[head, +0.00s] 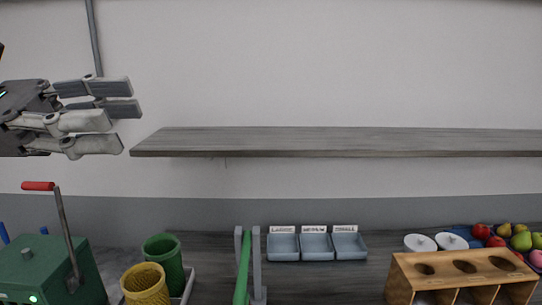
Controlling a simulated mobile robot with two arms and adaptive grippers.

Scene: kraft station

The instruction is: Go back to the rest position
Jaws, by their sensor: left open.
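My left gripper (118,117) shows at the upper left in the head view. Its jaws are open and empty, with a gap between the upper and lower fingers. It is raised well above the counter, just left of the shelf's left end, and touches nothing that I can see. My right gripper is not in the picture.
A grey shelf (340,142) spans the wall. Below are a green machine (45,270) with a red-handled lever (39,186), green (163,262) and yellow (146,287) cups, a green upright bar (243,270), blue-grey trays (317,246), a wooden holder (462,268) and fruit (521,241).

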